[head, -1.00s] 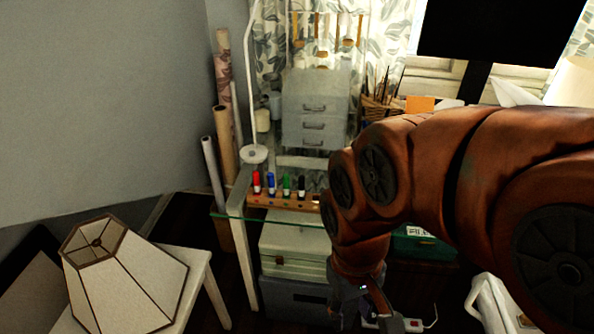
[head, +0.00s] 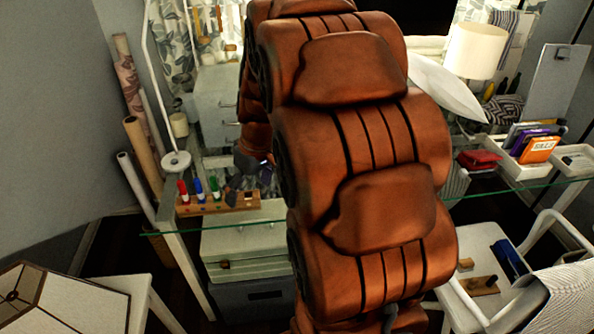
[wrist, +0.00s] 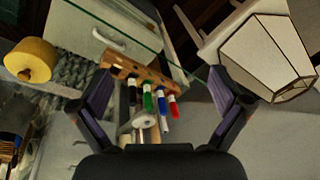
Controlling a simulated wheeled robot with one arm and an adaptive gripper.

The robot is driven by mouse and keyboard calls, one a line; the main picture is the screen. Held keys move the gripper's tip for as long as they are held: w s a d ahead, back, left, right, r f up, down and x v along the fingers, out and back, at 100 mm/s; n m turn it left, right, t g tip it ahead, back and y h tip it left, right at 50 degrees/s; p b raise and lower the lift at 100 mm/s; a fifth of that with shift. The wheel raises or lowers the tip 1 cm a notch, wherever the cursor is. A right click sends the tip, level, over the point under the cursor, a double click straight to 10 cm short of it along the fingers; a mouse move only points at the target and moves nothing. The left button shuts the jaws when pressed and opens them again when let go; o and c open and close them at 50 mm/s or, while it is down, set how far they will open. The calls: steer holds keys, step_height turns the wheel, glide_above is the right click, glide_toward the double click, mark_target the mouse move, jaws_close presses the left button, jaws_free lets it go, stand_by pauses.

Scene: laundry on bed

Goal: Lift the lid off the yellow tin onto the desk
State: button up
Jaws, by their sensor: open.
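A yellow tin (wrist: 30,60) shows at the upper left of the wrist view, beside a grey woven mat; I cannot make out the seam of its lid. In the head view the tin is not seen, and my arm covers the middle of the desk. My gripper (wrist: 162,80) is open and empty, its two fingers spread wide, with the tin off to the left of them. In the head view my gripper (head: 238,188) is partly hidden beside the marker rack. The desk (head: 500,198) has a glass top.
A wooden rack (wrist: 150,72) holds black, green, blue and red markers (wrist: 173,106), in view between my fingers. A grey drawer unit (head: 215,105) stands behind. A lampshade (wrist: 265,58) is on a white stool. White trays, folders and a lamp (head: 474,50) are at the right.

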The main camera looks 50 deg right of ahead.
steer(key=w+d+f+t, duration=0.1)
steer(key=d, duration=0.7)
steer(key=w+d+f+t, duration=0.1)
steer(key=w+d+f, duration=0.1)
steer(key=d, duration=0.6)
steer(key=w+d+f+t+h, duration=0.1)
steer(key=w+d+f, duration=0.1)
steer(key=d, duration=0.6)
steer(key=shift+w+d+n, duration=0.15)
steer(key=shift+d+n, duration=0.15)
steer(key=shift+d+f, duration=0.2)
steer(key=shift+w+f, duration=0.2)
steer(key=shift+f, duration=0.1)
steer(key=p+x, duration=0.1)
steer(key=x, duration=0.1)
steer(key=p+x, duration=0.1)
steer(key=x, duration=0.2)
steer(key=shift+s+a+f, duration=0.1)
steer(key=shift+a, duration=0.15)
steer(key=shift+p+x, duration=0.35)
steer(key=shift+x, duration=0.45)
steer(key=shift+c, duration=0.2)
